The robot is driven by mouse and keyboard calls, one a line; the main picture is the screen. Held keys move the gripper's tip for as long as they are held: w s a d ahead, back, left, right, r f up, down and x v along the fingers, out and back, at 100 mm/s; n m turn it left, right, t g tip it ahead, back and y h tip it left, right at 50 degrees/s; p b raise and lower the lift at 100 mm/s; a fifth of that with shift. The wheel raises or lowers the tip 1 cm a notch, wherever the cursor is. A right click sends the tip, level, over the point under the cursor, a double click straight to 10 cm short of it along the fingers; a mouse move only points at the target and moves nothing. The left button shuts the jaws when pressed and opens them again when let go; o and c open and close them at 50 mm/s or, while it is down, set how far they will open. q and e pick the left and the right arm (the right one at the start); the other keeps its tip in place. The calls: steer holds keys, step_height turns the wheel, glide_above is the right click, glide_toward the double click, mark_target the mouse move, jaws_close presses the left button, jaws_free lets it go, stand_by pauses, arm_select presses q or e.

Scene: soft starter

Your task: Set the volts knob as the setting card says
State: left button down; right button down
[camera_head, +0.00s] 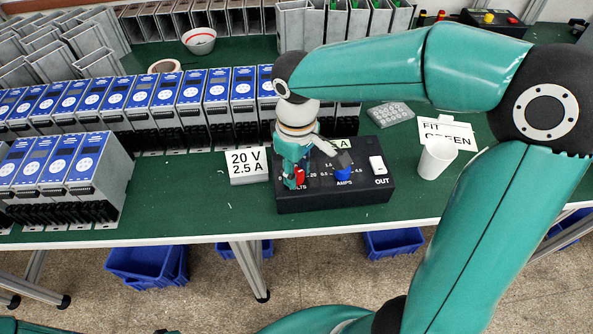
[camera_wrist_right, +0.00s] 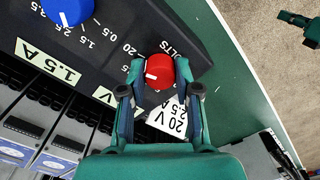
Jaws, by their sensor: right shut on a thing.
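The black control box (camera_head: 350,199) stands on the green bench with VOLTS and AMPS scales and a white switch marked OUT (camera_head: 377,165). The setting card (camera_head: 248,163) beside its left end reads 20 V, 2.5 A. My right gripper (camera_head: 297,180) reaches down from above at the box's left end. It is shut on the red volts knob (camera_wrist_right: 160,71), with a finger on each side. The knob's white mark points left in the wrist view; its exact scale value is unclear. The blue amps knob (camera_wrist_right: 68,10) is free and also shows in the head view (camera_head: 343,174).
Rows of blue-faced soft starters (camera_head: 165,90) stand left of and behind the box. The bench's front edge (camera_head: 200,238) is close to the box.

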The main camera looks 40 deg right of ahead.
mark_target(296, 172)
steer(key=shift+w+m, duration=0.1)
steer(key=shift+m, duration=0.9)
steer(key=c, duration=0.8)
jaws_free()
step_height(296, 172, up, 12)
steer(key=shift+f, duration=0.1)
